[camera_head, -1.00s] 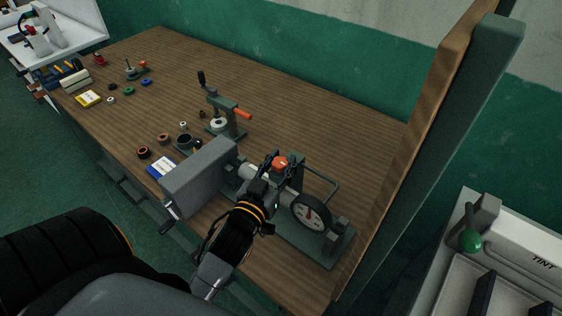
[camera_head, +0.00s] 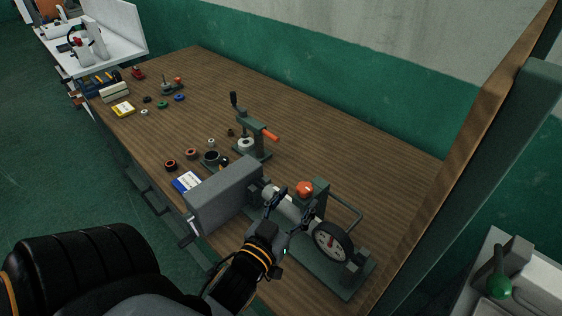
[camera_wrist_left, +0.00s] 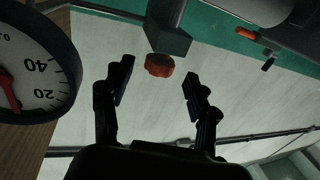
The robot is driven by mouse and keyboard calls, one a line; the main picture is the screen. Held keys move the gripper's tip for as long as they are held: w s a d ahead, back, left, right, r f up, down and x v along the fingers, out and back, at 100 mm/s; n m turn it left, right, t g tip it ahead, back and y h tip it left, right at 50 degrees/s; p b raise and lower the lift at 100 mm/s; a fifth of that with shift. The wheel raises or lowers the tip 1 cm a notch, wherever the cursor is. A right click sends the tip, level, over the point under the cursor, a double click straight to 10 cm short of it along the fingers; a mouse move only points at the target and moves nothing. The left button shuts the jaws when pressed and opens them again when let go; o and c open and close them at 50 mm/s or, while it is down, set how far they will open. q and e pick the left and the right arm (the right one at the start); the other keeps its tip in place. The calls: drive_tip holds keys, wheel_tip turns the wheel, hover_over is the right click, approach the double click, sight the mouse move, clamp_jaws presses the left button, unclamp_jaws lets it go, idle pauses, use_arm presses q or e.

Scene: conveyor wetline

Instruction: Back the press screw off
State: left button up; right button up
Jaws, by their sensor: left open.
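A bench rig with a grey box (camera_head: 222,192), a light cylinder, a round dial gauge (camera_head: 333,242) and a red-orange knob (camera_head: 304,188) stands at the near right of the table. My left gripper (camera_head: 293,207) is open and empty over the rig, close to the knob. In the left wrist view the knob (camera_wrist_left: 159,65) shows ahead, between the spread fingers and apart from both. A small green press (camera_head: 252,138) with a black upright handle and an orange grip stands behind the grey box. I cannot tell which part is the press screw. My right gripper is not in view.
Small rings and cups lie left of the press, with a blue-white card (camera_head: 187,182) beside them. A yellow card (camera_head: 123,109) and more small parts lie at the far left. A wooden panel (camera_head: 470,130) rises at the right. The table's back middle is clear.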

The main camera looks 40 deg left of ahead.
use_arm(q)
drive_tip(key=s+d, duration=0.1)
drive_tip(key=s, duration=0.6)
drive_tip(key=shift+d, duration=0.1)
idle(0.4)
